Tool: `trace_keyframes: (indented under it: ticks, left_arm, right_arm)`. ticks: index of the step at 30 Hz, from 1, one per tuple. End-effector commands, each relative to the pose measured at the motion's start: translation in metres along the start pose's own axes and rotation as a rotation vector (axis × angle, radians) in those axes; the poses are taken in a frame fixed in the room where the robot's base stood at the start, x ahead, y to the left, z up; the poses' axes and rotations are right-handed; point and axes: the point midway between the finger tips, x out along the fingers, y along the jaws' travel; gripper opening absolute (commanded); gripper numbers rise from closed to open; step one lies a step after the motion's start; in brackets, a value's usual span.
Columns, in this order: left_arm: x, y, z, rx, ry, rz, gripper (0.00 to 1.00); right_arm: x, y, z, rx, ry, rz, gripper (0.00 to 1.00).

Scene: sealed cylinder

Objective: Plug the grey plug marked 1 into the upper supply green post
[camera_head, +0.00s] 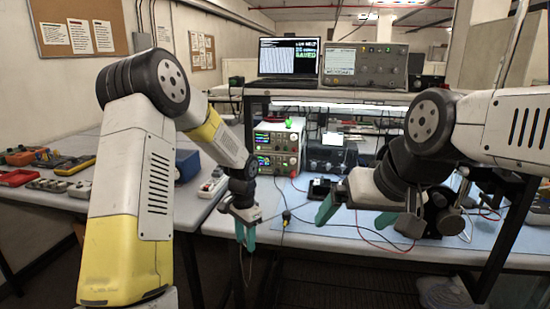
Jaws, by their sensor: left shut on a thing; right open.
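My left gripper (245,236) points down in front of the bench's front edge, left of centre. Its teal fingers are shut on the plug end of a thin grey lead (242,270), which hangs below them. The plug is mostly hidden and its mark cannot be read. The upper supply (276,140) sits on the lower supply (277,162) at the back of the bench, beyond the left gripper and to its right. Its posts are too small to tell apart. My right gripper (356,213) is open and empty over the bench, with its teal fingers wide apart.
Red and black leads cross the mat near my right gripper. A laptop (289,58) and an instrument (365,65) stand on the shelf above. A side table (110,200) holds several parts at left.

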Motion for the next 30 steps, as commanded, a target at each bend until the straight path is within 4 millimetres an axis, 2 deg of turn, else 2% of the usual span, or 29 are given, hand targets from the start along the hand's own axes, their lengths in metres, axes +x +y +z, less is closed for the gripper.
trace_keyframes:
  ticks: [1,6,12,16,24,30]
  left_arm:
    - [0.005,-0.002,0.013,-0.111,-0.003,0.001,0.03]
    - [0.018,-0.005,0.049,-0.484,-0.001,0.001,0.03]
    - [0.027,-0.006,0.075,-0.757,0.002,0.003,0.03]
    - [0.028,-0.006,0.080,-0.820,0.002,0.003,0.03]
    - [0.029,-0.006,0.080,-0.826,0.003,0.003,0.03]
    - [0.020,-0.003,0.071,-0.777,0.006,0.003,0.03]
  right_arm:
    - [0.000,0.000,0.000,0.000,0.000,0.000,1.00]
    - [0.000,0.000,0.000,0.000,0.000,0.000,1.00]
    - [0.000,0.000,0.000,0.000,0.000,0.000,1.00]
    - [0.000,0.000,0.000,0.000,0.000,0.000,1.00]
    - [0.000,0.000,0.000,0.000,0.000,0.000,1.00]
    - [0.000,0.000,0.000,0.000,0.000,0.000,1.00]
